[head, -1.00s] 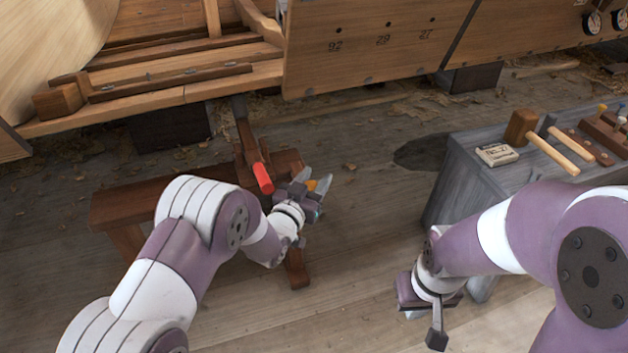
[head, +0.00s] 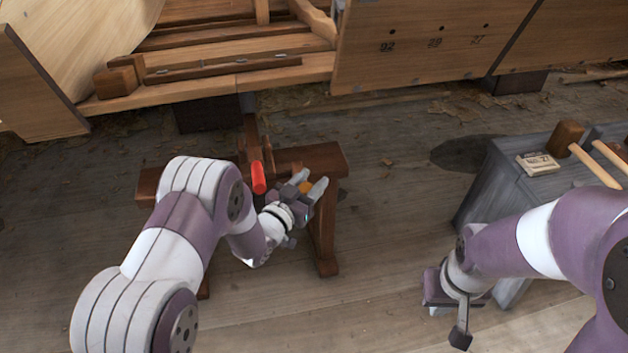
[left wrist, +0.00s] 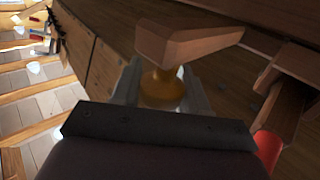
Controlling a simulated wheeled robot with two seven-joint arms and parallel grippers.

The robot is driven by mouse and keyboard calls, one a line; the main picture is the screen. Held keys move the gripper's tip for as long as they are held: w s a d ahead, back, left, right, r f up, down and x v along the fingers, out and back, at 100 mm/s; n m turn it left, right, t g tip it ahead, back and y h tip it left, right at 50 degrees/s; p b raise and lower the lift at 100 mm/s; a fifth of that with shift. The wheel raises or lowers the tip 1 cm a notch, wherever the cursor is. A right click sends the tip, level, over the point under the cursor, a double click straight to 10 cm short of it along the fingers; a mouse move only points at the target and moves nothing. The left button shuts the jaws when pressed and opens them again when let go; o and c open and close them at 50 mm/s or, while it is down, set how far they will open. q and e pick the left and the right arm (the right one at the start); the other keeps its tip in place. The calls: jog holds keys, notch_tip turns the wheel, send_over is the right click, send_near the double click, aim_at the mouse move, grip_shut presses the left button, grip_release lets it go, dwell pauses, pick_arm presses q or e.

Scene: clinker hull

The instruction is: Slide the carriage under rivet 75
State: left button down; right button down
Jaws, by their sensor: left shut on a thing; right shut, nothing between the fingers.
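The carriage is a wooden upright piece (head: 251,140) with a red handle (head: 258,177); it stands at the wooden trestle (head: 325,158) below the hull. My left gripper (head: 312,186) is shut on an orange-yellow knob, right of the red handle. In the left wrist view the knob (left wrist: 162,88) sits between the fingers below a wooden block (left wrist: 185,42), and the red handle (left wrist: 267,150) shows at lower right. My right gripper (head: 460,337) is shut and empty, low at right.
A grey bench (head: 500,185) at right holds a mallet (head: 567,138) and a small labelled block (head: 537,164). Dark blocks (head: 208,113) stand under the hull. The plank floor (head: 400,220) between trestle and bench is clear.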

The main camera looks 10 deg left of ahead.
pick_arm(q)
jog(key=c, duration=0.7)
grip_release()
jog(key=shift+o, duration=0.2)
jog(key=shift+s, duration=0.15)
jog(key=p+v, duration=0.4)
jog(key=v, duration=0.8)
jog(key=shift+s, duration=0.15)
jog(key=shift+a, duration=0.1)
